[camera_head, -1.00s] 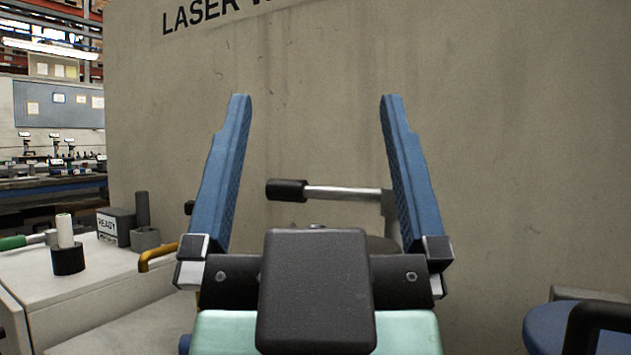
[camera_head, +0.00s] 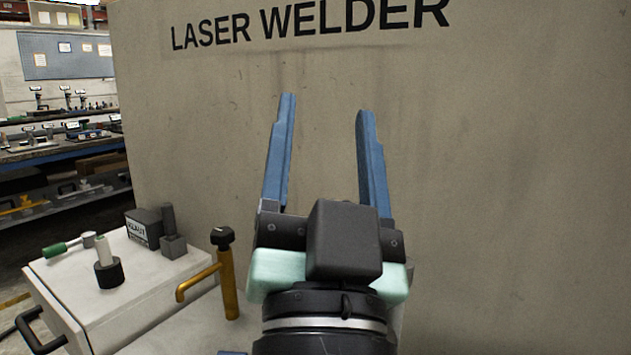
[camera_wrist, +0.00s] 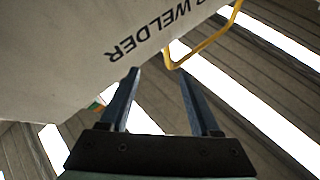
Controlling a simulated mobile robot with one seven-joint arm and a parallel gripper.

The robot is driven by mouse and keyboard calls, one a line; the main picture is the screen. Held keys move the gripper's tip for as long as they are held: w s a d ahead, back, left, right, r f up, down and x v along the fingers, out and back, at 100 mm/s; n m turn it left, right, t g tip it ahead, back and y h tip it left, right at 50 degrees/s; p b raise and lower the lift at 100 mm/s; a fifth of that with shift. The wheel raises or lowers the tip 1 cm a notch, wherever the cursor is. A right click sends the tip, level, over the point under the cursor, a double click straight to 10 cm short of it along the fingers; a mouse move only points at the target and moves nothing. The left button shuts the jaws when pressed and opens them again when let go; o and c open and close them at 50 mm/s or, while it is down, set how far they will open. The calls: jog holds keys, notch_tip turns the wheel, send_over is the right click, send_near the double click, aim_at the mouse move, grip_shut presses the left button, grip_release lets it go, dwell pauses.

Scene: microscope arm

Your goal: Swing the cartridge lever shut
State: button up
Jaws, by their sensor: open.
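My gripper (camera_head: 326,104) is open and empty, its two blue fingers pointing up in front of the beige laser welder panel (camera_head: 480,150). In the wrist view the open fingers (camera_wrist: 158,71) also have nothing between them. I cannot tell for sure which part is the cartridge lever. A silver lever with a black grip, seen a second ago, is out of sight now, perhaps behind my gripper. A green-handled lever (camera_head: 62,248) lies on the white box at the left, well apart from my gripper. A brass crank-like handle (camera_head: 227,281) stands left of my wrist.
The white box (camera_head: 150,280) carries a black block (camera_head: 144,226), a grey post (camera_head: 170,232) and a white-topped knob (camera_head: 107,264). A black pull handle (camera_head: 40,330) is on its front. A yellow bar (camera_wrist: 202,45) shows beyond my fingers in the wrist view. The panel's right side is clear.

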jog(key=w+a+f+m+g+p, duration=0.2)
jog(key=w+f+m+g+p, duration=0.35)
jog(key=p, duration=0.75)
notch_tip(320, 180, down, 11)
jog(key=m+g+p, duration=0.4)
jog(key=m+p, duration=0.6)
jog(key=p, duration=0.3)
jog(key=w+a+f, duration=0.1)
jog(key=w+f, duration=0.1)
jog(key=w, duration=0.9)
jog(key=shift+w+a+y, duration=0.2)
jog(key=shift+w+y, duration=0.05)
jog(key=shift+y, duration=0.15)
jog(key=shift+n, duration=0.25)
grip_shut()
